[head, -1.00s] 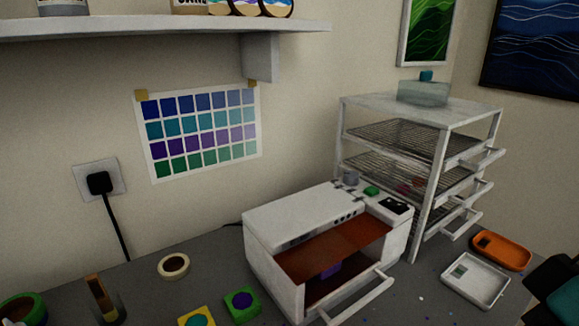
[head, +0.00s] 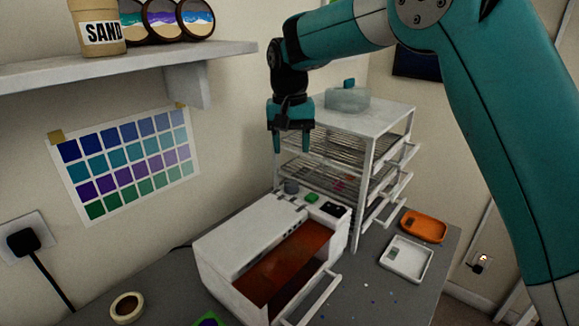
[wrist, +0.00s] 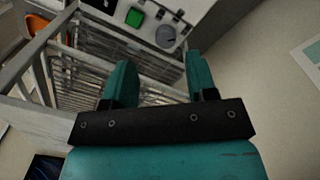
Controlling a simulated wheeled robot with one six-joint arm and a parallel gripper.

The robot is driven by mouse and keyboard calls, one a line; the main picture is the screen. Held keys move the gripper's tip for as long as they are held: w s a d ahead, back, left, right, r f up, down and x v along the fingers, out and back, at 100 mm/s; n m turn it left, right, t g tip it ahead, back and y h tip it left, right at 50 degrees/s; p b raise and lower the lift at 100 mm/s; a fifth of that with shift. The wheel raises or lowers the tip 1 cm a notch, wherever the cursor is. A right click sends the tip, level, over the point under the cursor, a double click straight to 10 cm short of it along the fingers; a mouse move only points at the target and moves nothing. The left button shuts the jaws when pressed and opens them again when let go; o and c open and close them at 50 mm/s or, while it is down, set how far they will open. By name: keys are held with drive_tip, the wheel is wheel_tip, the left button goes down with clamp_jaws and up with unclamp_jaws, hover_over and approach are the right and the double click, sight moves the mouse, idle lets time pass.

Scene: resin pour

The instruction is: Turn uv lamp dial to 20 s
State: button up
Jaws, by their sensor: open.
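The UV lamp (head: 243,247) is a white box on the grey bench with an open front, an orange-brown inside and a front handle. Its grey round dial (head: 291,186) stands at the back of the top, beside a green button (head: 312,198) and a small dark display (head: 333,209). In the wrist view the dial (wrist: 166,37) lies beyond and between my fingertips, next to the green button (wrist: 135,17). My gripper (head: 291,148) points down above the dial, apart from it, with its fingers open and empty. The dial's markings are too small to read.
A white drying rack (head: 359,130) with wire shelves and pull handles stands right behind the lamp, close to my gripper. An orange tray (head: 424,239) and a white tray (head: 388,262) lie to the right. A shelf (head: 130,62) juts from the wall at left.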

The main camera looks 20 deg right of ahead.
sight(291, 182)
drive_tip(key=w+f+m+p, duration=0.1)
drive_tip(key=w+m, duration=0.2)
drive_tip(key=w, duration=0.2)
drive_tip(key=f+p, duration=0.1)
drive_tip(key=f, duration=0.3)
drive_tip(key=d+f+p, duration=0.1)
drive_tip(key=f+p, duration=0.1)
drive_tip(key=f, duration=0.2)
drive_tip(key=f+p, duration=0.1)
drive_tip(key=f, duration=0.3)
drive_tip(key=shift+d+f, duration=0.15)
drive_tip(key=shift+d, duration=0.05)
drive_tip(key=c, duration=0.6)
